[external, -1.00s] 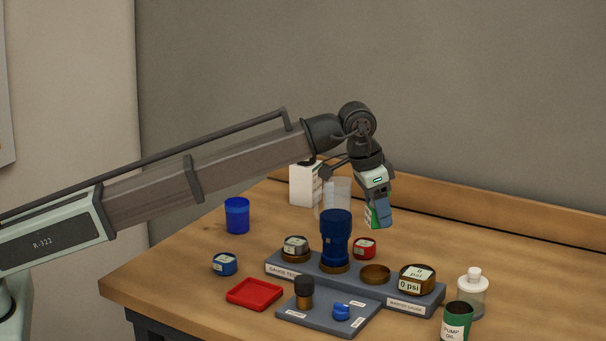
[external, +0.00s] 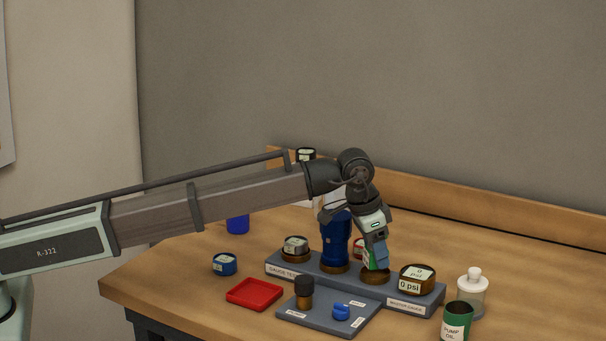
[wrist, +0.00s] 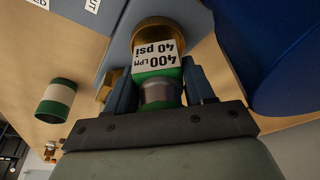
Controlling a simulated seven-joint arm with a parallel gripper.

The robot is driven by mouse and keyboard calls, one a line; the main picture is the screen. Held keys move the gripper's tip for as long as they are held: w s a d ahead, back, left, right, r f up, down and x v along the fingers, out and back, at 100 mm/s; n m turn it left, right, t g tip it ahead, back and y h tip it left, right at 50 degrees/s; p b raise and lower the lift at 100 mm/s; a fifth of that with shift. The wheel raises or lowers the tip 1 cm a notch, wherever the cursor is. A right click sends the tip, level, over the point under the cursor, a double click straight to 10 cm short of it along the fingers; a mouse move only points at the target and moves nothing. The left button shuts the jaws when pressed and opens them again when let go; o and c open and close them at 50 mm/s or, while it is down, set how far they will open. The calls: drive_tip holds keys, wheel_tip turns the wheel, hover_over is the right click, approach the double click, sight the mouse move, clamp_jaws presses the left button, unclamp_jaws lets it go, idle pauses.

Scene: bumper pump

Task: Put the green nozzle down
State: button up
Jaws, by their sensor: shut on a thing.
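The green nozzle (wrist: 157,77) is in my gripper (wrist: 160,92), with a white label reading 400 LPM, 40 psi. In the external view my gripper (external: 376,262) is shut on it and points down at the brass ring seat on the grey rack. I cannot tell whether the nozzle rests fully in the seat.
A blue cylinder (external: 335,240) stands close left of my gripper on the rack (external: 350,283). A 0 psi gauge (external: 416,279) sits close right. A red tray (external: 254,293), a pump oil can (external: 456,322) and a white bottle (external: 472,292) stand around the rack.

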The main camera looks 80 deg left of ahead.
drive_tip(key=shift+f, duration=0.6)
drive_tip(key=o, duration=1.3)
drive_tip(key=shift+r, duration=0.1)
drive_tip(key=v, duration=1.3)
drive_tip(key=shift+w, duration=0.15)
